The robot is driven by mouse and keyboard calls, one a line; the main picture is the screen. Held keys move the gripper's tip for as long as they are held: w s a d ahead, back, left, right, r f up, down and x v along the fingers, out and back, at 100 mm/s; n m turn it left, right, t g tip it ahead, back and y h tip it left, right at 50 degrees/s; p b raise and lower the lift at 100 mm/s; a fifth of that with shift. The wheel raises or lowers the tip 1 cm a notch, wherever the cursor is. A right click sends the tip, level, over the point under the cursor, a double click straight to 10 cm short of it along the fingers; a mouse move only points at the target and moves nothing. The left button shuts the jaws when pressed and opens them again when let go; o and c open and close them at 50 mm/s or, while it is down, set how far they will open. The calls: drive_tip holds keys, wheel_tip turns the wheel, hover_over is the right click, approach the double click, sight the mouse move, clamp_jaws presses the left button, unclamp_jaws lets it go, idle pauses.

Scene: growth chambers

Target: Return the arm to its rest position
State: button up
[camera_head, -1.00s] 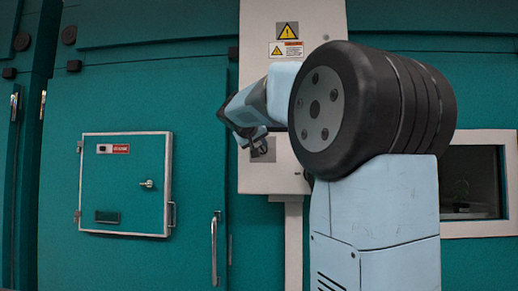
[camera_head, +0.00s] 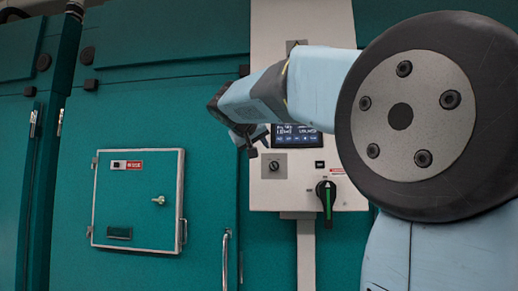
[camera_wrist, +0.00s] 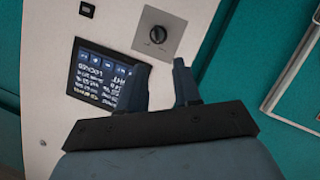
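My gripper (camera_head: 250,146) is in front of the white control box in the head view, at the end of my pale blue arm. In the wrist view, my gripper (camera_wrist: 160,72) shows two dark fingers standing apart with nothing between them. Behind the fingers is the control box (camera_wrist: 45,50), with its lit screen (camera_wrist: 97,75) partly covered by the left finger. A grey plate with a dark round knob (camera_wrist: 158,35) lies just beyond the fingertips. I cannot tell the exact gap to the box.
The control box (camera_head: 263,198) carries a black rotary handle with a green stripe (camera_head: 327,198). A framed green hatch (camera_head: 143,205) is to its left on the green chamber wall. A vertical door handle (camera_head: 225,262) is below and between them.

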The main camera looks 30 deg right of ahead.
drive_tip(key=s+a+f+n+g+y, duration=0.1)
drive_tip(key=s+a+f+y, duration=0.2)
drive_tip(key=s+f, duration=0.5)
drive_tip(key=s+a+f+g+y, duration=0.1)
drive_tip(key=s+a+f+y, duration=0.2)
drive_tip(key=s+f, duration=0.6)
drive_tip(key=s+a+f+n+g+y, duration=0.1)
drive_tip(key=s+a+f+y, duration=0.3)
drive_tip(key=f, duration=1.7)
drive_tip(key=s+a+g, duration=0.1)
drive_tip(key=s, duration=0.3)
drive_tip(key=shift+s+a+f+n, duration=0.25)
drive_tip(key=shift+f+n, duration=0.05)
drive_tip(key=shift+f, duration=0.1)
drive_tip(key=shift+o, duration=0.2)
drive_tip(key=shift+o, duration=0.6)
